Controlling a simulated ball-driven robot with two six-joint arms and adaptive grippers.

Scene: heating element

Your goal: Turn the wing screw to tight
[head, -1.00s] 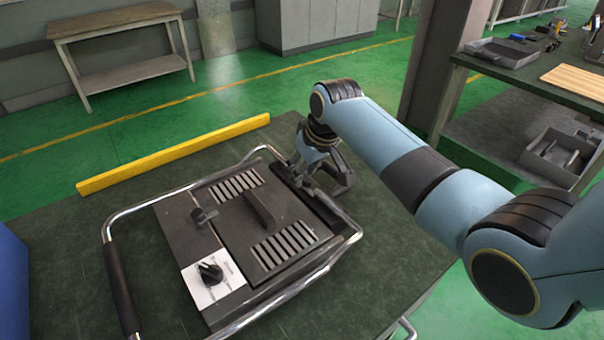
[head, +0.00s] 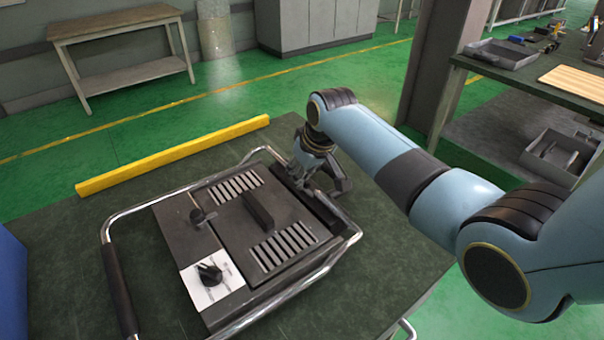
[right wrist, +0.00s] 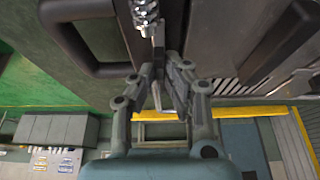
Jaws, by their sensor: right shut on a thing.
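The heating element (head: 165,225) is a dark flat unit with slotted vents in a chrome tube frame, lying on the dark green table. My right gripper (head: 304,182) is at its far right edge. In the right wrist view the gripper (right wrist: 163,92) is shut on a thin grey metal piece (right wrist: 157,96), which I take for the wing screw. A shiny coiled or threaded part (right wrist: 145,14) lies in line with it. In the head view the fingers hide the held piece. My left gripper is not in view.
A black rotary knob (head: 209,274) on a white plate and a small black lever (head: 199,215) stand on the unit's left panel. A yellow bar (head: 175,154) runs along the table's back edge. A dark handle (right wrist: 75,50) is close left of the fingers in the right wrist view.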

